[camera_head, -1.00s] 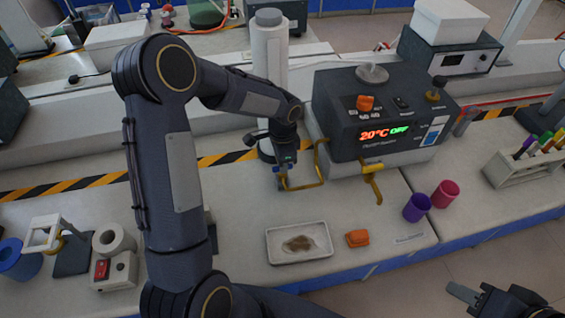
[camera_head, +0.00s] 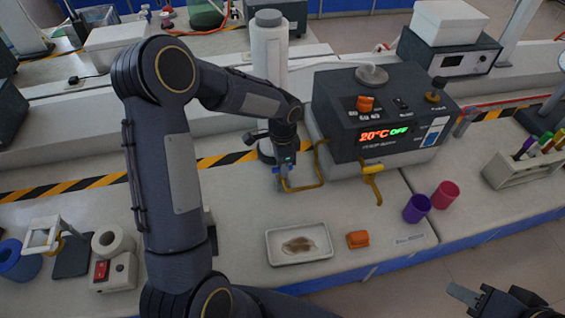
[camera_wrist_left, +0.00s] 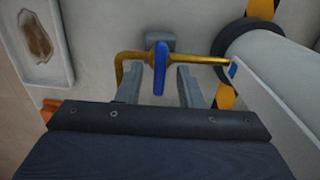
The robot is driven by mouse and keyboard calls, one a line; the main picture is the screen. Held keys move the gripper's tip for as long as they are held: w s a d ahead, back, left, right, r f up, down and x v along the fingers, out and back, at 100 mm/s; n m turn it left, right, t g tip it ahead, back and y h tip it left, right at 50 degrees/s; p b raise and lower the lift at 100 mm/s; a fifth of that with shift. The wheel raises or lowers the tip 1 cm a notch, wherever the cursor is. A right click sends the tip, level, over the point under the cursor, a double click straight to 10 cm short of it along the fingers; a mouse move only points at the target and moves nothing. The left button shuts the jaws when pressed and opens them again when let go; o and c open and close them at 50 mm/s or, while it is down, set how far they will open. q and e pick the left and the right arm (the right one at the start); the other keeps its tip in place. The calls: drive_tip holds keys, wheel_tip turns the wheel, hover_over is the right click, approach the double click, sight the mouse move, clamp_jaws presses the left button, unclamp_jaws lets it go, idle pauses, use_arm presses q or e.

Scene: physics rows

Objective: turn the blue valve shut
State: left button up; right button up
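The blue valve handle (camera_wrist_left: 161,68) is a narrow lever on a brass pipe (camera_wrist_left: 205,60) in the left wrist view. My left gripper (camera_wrist_left: 159,82) is open, with one grey finger on each side of the handle. A gap shows between the handle and each finger. In the head view my left gripper (camera_head: 282,183) points down at the brass pipe (camera_head: 308,186), left of the heater unit; the handle is hard to make out there. My right gripper (camera_head: 470,297) is at the bottom right, away from the valve, partly cut off; its opening is unclear.
The dark heater unit (camera_head: 395,148) reads 20°C OFF and has a second brass spout (camera_head: 372,184). A white cylinder (camera_head: 268,50) stands behind my left wrist. A white tray (camera_head: 275,254), an orange block (camera_head: 357,239) and two cups (camera_head: 417,208) lie in front.

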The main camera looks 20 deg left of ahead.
use_arm(q)
wheel_tip(320, 180, up, 7)
drive_tip(key=shift+r+b, duration=0.1)
drive_tip(key=shift+b, duration=0.3)
drive_tip(key=shift+r, duration=0.35)
drive_tip(key=shift+s+r, duration=0.15)
drive_tip(key=s+r+n+t+h, duration=0.15)
drive_tip(key=s+r+n, duration=0.25)
drive_tip(key=s, duration=0.5)
drive_tip(key=s+r+n+t+h, duration=0.1)
drive_tip(key=s+r+n+t, duration=0.1)
drive_tip(key=s+r+n, duration=0.45)
drive_tip(key=s+d+f+n+t+h, duration=0.1)
drive_tip(key=s+d+f+n+t, duration=0.1)
drive_tip(key=s, duration=0.7)
drive_tip(key=shift+d+f, duration=0.3)
drive_tip(key=shift+f, duration=0.15)
